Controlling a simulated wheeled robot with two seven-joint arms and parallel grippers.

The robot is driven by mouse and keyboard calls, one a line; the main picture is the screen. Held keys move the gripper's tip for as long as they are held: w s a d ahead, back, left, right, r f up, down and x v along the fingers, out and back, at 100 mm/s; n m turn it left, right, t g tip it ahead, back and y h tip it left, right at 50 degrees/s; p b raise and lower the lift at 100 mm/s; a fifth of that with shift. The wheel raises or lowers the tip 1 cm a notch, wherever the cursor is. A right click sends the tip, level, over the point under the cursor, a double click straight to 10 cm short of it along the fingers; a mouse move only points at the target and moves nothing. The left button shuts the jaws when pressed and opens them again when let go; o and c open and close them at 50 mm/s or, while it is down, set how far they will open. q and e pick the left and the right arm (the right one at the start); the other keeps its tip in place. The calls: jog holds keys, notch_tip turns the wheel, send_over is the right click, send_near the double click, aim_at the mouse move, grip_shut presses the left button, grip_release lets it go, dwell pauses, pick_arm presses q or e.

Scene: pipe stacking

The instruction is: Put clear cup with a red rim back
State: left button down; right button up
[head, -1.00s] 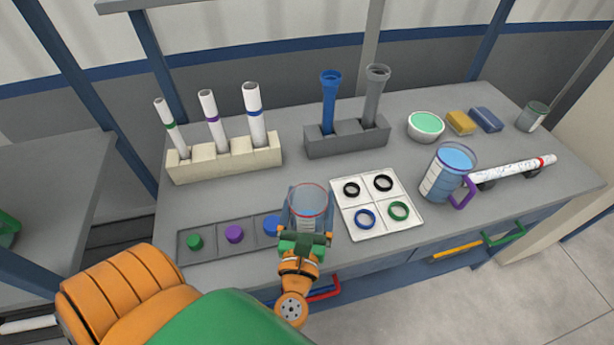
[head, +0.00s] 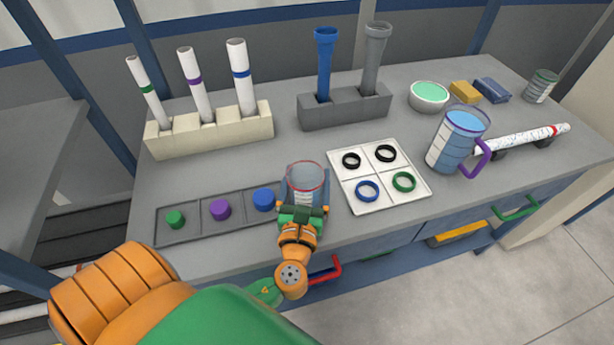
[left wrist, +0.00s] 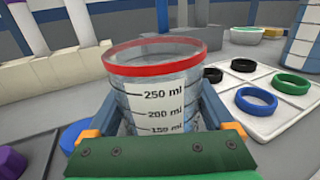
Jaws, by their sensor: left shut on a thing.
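The clear cup with a red rim (head: 306,178) is upright, with the rim on top and volume marks on its side. It also shows in the left wrist view (left wrist: 157,85), where it fills the middle. My left gripper (head: 303,200) is shut on it, with one finger on each side. The cup is at the right end of the grey cap tray and left of the white ring tray. I cannot tell whether its base touches the table. My right gripper is not in view.
The grey tray (head: 190,230) holds green, purple and blue caps. The white tray (head: 382,200) holds several rings. Behind stand a beige rack (head: 160,145) with white tubes and a grey rack (head: 345,112) with two tubes. A purple-handled jug (head: 447,150) stands at right.

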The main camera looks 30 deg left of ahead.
aim_at(303, 203)
pick_arm(q)
jog(key=shift+f, duration=0.3)
grip_release()
jog(key=shift+s+r+p, duration=0.1)
jog(key=shift+r+p, duration=0.35)
jog(key=shift+r, duration=0.35)
jog(key=b+v, duration=0.1)
jog(key=v, duration=0.4)
jog(key=b+v, duration=0.1)
jog(key=v, duration=0.5)
jog(key=shift+s+d+f, duration=0.15)
jog(key=shift+f, duration=0.05)
jog(key=shift+s+d+r, duration=0.1)
jog(key=shift+s, duration=0.15)
